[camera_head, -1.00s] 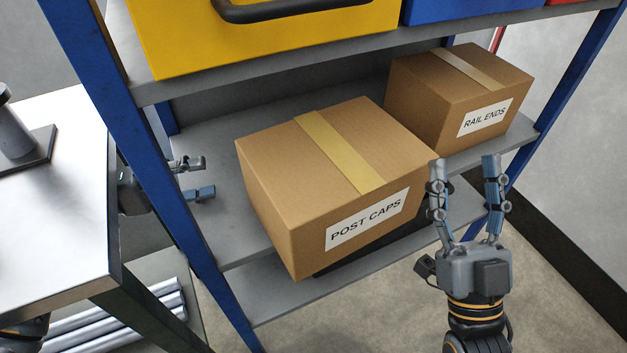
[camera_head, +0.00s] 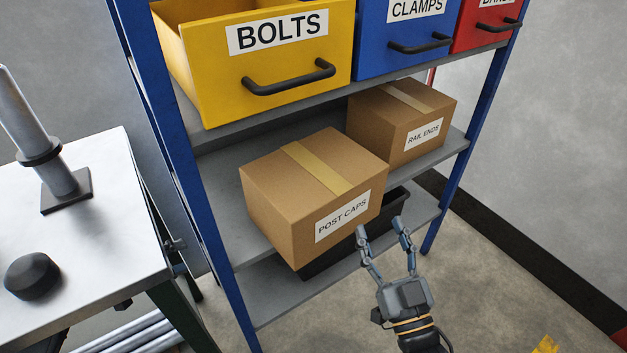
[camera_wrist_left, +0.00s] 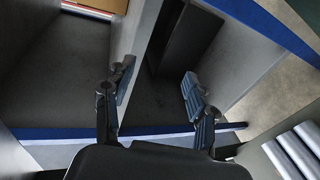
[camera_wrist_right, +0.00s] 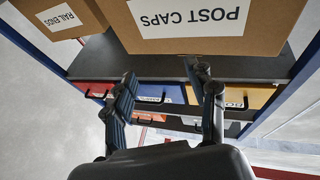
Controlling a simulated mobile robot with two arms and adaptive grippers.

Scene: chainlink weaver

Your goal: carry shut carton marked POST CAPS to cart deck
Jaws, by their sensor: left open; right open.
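The shut brown carton marked POST CAPS (camera_head: 270,197), with a tan tape strip on top, sits on the grey middle shelf with its near corner over the front edge. Its label shows upside down in the right wrist view (camera_wrist_right: 190,14). My right gripper (camera_head: 384,228) is open and empty, in front of the carton's lower right side and apart from it. My left gripper (camera_wrist_left: 158,88) is open and empty at the shelf's left end; in the head view it is mostly hidden behind the bench and blue post. I cannot make out a cart deck for certain.
A carton marked RAIL ENDS (camera_head: 402,125) stands behind to the right. A yellow BOLTS bin (camera_head: 280,75) and blue CLAMPS bin (camera_head: 405,40) are above. A black bin (camera_head: 325,262) is below. A white-topped bench (camera_head: 95,240) stands left, tubes beneath. Floor at right is mostly clear.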

